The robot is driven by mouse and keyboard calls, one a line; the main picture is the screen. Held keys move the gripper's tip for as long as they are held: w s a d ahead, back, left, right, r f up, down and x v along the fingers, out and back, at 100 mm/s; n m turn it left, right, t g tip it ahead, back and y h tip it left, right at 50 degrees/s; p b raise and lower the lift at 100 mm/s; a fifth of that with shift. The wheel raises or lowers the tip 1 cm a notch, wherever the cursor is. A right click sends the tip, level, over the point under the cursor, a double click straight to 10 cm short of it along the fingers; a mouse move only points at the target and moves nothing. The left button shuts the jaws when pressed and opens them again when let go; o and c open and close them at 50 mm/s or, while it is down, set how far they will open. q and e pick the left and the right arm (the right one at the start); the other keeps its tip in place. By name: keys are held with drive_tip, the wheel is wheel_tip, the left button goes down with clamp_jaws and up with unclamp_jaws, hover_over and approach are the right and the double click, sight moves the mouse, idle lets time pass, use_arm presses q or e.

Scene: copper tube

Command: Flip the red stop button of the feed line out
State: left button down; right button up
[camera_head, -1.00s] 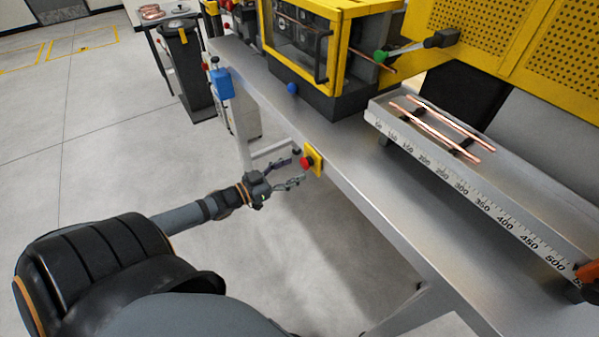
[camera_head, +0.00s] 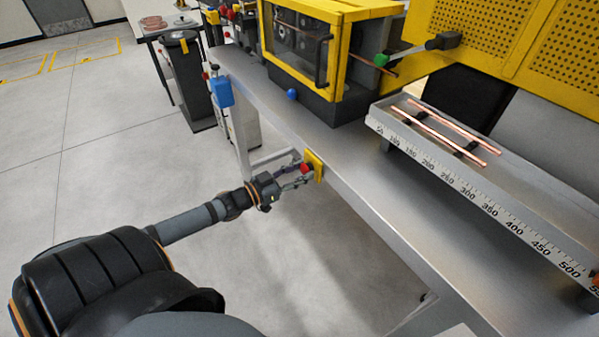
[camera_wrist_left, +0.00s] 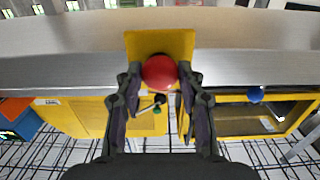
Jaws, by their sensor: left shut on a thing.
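The red stop button (camera_head: 305,168) sits on a yellow housing (camera_head: 316,166) at the front edge of the steel bench. In the left wrist view the round red button (camera_wrist_left: 159,72) is in the middle, in front of its yellow housing (camera_wrist_left: 160,43). My left gripper (camera_head: 301,173) reaches the button from the left. Its two fingers (camera_wrist_left: 160,78) are closed on the button, one on each side. The exact contact at the fingertips is partly hidden. My right gripper is not in view.
The steel bench (camera_head: 365,195) runs diagonally. A yellow-framed machine (camera_head: 330,60) and a ruler tray (camera_head: 480,195) with copper tubes (camera_head: 450,140) stand on it. A blue box (camera_head: 221,90) hangs at the bench's left end. The floor in front is clear.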

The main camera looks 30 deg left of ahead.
use_arm(q)
drive_tip(key=shift+s+r+p, duration=0.1)
drive_tip(key=shift+s+p, duration=0.05)
drive_tip(key=shift+p, duration=0.25)
drive_tip(key=shift+s+a, duration=0.2)
drive_tip(key=shift+s, duration=0.1)
drive_tip(key=shift+f, duration=0.2)
drive_tip(key=c, duration=0.8)
unclamp_jaws()
drive_tip(key=shift+s, duration=0.15)
drive_tip(key=shift+v, duration=3.8)
